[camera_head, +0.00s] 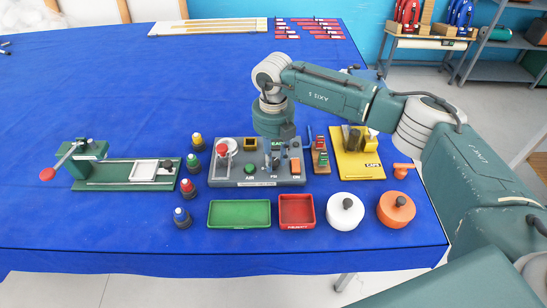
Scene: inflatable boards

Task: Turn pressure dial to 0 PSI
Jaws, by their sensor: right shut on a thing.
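A grey control panel (225,172) lies on the blue-covered table, with lettering that reads AIR, PSI and ON. My right gripper (274,147) reaches down from above to the panel's middle. It is shut on the pressure dial (273,161), just above the PSI lettering. The wrist and fingers hide much of the dial, and its setting cannot be read. My left gripper is not in view.
A green clamp fixture (90,152) is at the left, with several colored-top bottles (187,187) beside the panel. In front are a green tray (239,214), a red tray (296,211), and white (345,211) and orange (396,209) round containers. A yellow caps holder (370,170) stands right.

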